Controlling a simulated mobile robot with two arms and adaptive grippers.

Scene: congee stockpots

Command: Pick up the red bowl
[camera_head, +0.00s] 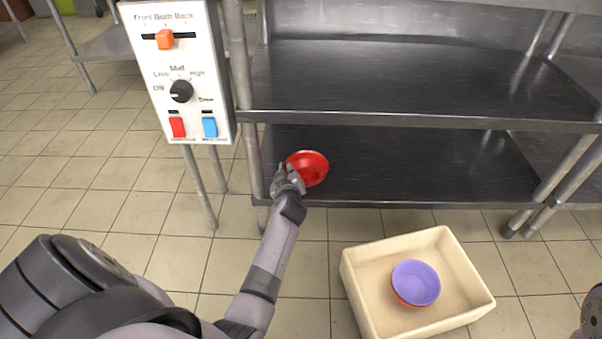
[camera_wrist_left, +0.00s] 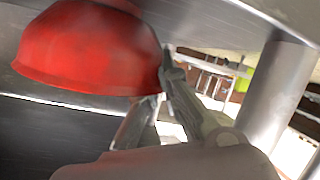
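The red bowl (camera_head: 311,164) is at the left end of the lower shelf, by its front edge, and its inside faces my head camera. It also shows large in the left wrist view (camera_wrist_left: 88,52). My left gripper (camera_head: 287,178) is at the bowl's near left rim. In the left wrist view its fingers (camera_wrist_left: 160,98) meet the rim, one on each side, and look closed on it. The bowl looks tilted; I cannot tell whether it touches the shelf. My right gripper is not in view.
The metal rack has a lower shelf (camera_head: 420,170) and an upper shelf (camera_head: 400,85) above the bowl. A control panel (camera_head: 180,75) stands left of it. A cream bin (camera_head: 455,270) on the floor holds a purple bowl (camera_head: 416,281) stacked on an orange one (camera_head: 404,302).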

